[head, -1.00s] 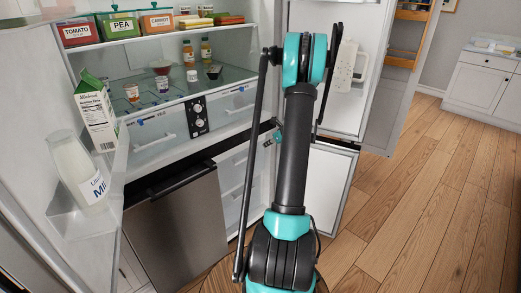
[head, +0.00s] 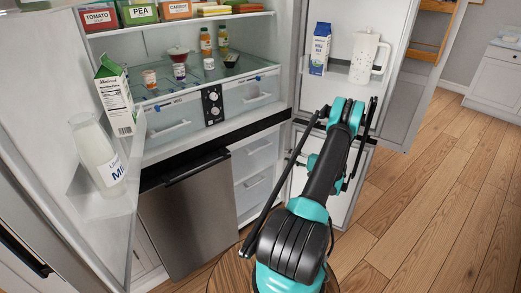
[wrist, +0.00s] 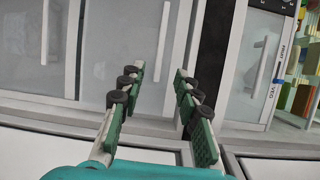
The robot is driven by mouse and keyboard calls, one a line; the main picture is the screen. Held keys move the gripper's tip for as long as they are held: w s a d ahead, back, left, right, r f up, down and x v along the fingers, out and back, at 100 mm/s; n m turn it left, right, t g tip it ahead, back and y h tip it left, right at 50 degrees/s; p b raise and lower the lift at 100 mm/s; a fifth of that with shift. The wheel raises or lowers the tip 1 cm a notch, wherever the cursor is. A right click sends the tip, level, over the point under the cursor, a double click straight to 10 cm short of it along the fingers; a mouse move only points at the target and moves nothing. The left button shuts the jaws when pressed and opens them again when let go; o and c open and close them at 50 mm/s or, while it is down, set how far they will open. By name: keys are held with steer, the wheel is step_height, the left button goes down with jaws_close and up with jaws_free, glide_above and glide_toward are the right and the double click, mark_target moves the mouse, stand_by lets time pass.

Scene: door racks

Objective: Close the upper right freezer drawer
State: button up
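The upper right freezer drawer (head: 255,152) is a white front with a pale handle, below the black strip, in the head view. It also shows in the sideways-tilted wrist view (wrist: 135,50), with its handle left of the black strip. I cannot tell how far it stands out. A second white drawer (head: 256,186) lies below it. My gripper (wrist: 157,80) is open and empty in the wrist view, its green-padded fingers apart and pointing at the freezer front. A gap to the drawer seems to remain. In the head view my arm hides most of the gripper.
The lower right freezer door (head: 342,195) stands open right of the drawers. The upper right fridge door, holding a milk carton (head: 319,50) and jug (head: 364,58), is open too. The steel left freezer door (head: 190,215) is closed. Wooden floor (head: 430,220) is clear at right.

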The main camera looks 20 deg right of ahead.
mark_target(262, 148)
steer(key=shift+n, duration=0.4)
steer(key=x, duration=1.7)
steer(key=shift+s+a+r, duration=0.15)
steer(key=shift+r, duration=0.05)
jaws_close()
